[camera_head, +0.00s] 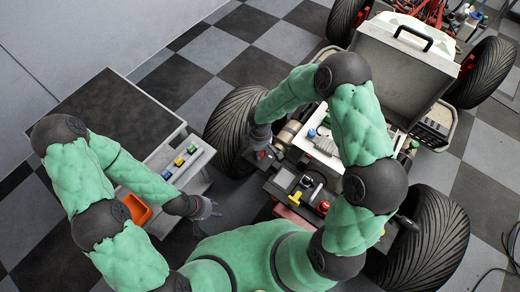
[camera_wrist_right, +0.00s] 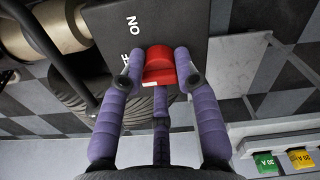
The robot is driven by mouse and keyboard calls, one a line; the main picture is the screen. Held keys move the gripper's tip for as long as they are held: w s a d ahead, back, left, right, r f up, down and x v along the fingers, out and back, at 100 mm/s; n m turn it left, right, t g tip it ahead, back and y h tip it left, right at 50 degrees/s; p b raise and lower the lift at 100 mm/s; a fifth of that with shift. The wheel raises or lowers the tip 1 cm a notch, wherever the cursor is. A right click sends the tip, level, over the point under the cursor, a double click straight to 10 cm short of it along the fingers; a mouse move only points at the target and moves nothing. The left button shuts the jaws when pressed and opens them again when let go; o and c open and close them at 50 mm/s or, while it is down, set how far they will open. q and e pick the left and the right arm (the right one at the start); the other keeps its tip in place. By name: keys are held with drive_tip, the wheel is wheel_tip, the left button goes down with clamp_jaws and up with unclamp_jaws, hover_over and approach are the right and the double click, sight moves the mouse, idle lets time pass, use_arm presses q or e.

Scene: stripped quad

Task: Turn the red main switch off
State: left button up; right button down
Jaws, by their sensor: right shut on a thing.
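The red main switch (camera_wrist_right: 159,66) sits on a dark plate (camera_wrist_right: 131,38) marked "ON", with a second label partly hidden, in the right wrist view. My right gripper (camera_wrist_right: 160,72) is shut on the switch, with one purple finger on each side of it. In the head view the right gripper (camera_head: 262,153) is at the left end of the quad's front panel, where the switch is mostly hidden. My left gripper (camera_head: 207,207) hangs between the bench and the quad, away from the switch. Its fingers are too small to judge.
A grey bench (camera_head: 165,152) stands at left with coloured fuses (camera_head: 179,161) and an orange bin (camera_head: 137,209). A red knob (camera_head: 323,206) and a yellow part (camera_head: 295,197) are on the quad's front. The front tire (camera_head: 231,125) stands close to the right gripper.

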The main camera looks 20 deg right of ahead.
idle(0.3)
drive_tip(key=c, duration=0.9)
unclamp_jaws()
wheel_tip(320, 180, up, 12)
